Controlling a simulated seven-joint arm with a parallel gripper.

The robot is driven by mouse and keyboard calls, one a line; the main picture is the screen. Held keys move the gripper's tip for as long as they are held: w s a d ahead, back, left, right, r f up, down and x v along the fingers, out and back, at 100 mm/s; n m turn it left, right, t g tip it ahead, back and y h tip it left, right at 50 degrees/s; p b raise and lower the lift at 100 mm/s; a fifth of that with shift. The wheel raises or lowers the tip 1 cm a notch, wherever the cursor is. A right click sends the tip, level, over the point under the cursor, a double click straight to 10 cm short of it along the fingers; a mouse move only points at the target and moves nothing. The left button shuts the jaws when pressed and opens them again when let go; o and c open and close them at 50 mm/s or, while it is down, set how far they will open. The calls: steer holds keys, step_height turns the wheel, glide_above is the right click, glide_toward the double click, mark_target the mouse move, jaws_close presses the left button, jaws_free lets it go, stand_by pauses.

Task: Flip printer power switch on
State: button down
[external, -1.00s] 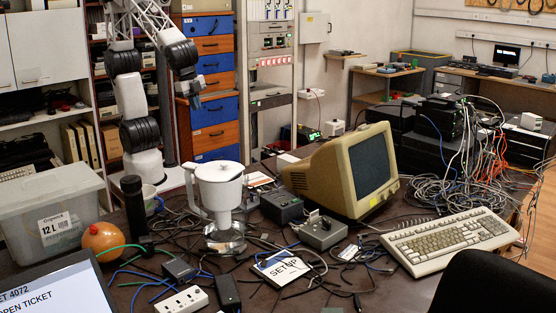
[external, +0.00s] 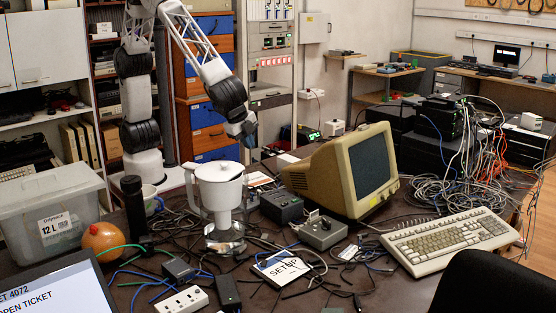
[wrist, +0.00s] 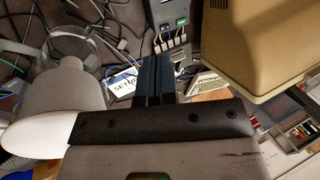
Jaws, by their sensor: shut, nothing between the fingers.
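No printer is clearly identifiable. Two small grey boxes stand on the cluttered table: a front box (external: 323,233) with a small upright part on top, and a darker box (external: 282,206) behind it. I cannot tell which carries the printer power switch. In the wrist view a grey box (wrist: 169,12) with a green-lit spot shows beyond my fingers. My gripper (external: 255,143) is shut and empty, held above and behind the boxes, left of the monitor. Its closed fingers (wrist: 160,62) also show in the wrist view, hiding part of the table.
A beige monitor (external: 325,180) stands right of the boxes, and a white pitcher (external: 218,190) to their left. A SETUP paper (external: 283,268) lies in front among loose cables. A keyboard (external: 450,240) lies at the right.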

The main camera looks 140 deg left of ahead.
mark_target(286, 201)
steer(key=w+a+f, duration=0.2)
steer(key=w+f, duration=0.5)
steer(key=w, duration=0.1)
steer(key=shift+y, duration=0.4)
steer(key=shift+a+f, duration=0.1)
steer(key=shift+a, duration=0.05)
steer(key=x, duration=1.3)
steer(key=shift+a+f, duration=0.15)
steer(key=shift+f, duration=0.15)
